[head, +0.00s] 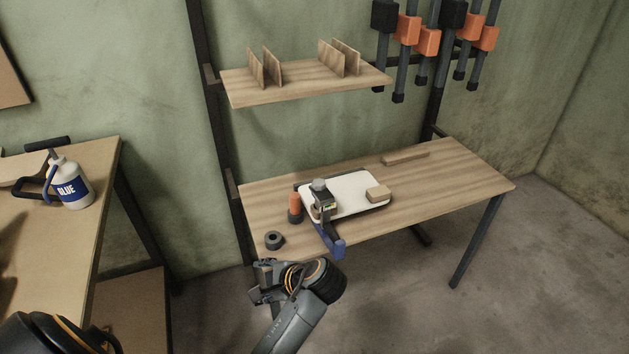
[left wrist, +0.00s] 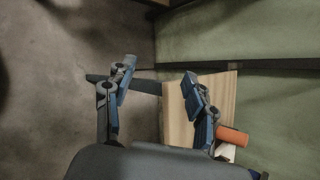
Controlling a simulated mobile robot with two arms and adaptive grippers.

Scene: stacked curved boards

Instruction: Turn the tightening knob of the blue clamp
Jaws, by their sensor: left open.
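The blue clamp (head: 331,241) sits at the front edge of the wooden table, beside a white board (head: 348,184). A grey round top (head: 319,184) shows above it on a dark upright part; I cannot tell whether this is its tightening knob. My left gripper (head: 262,282) is in front of and below the table edge, left of the clamp and apart from it. In the left wrist view its two fingers (left wrist: 162,92) are spread with nothing between them, and the table shows beyond. The clamp is not clear there. My right gripper is not in view.
An orange and black cylinder (head: 294,206) stands left of the white board; its orange part shows in the left wrist view (left wrist: 232,136). A dark tape roll (head: 274,240) lies near the front left corner. A wooden block (head: 378,194) rests on the board.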

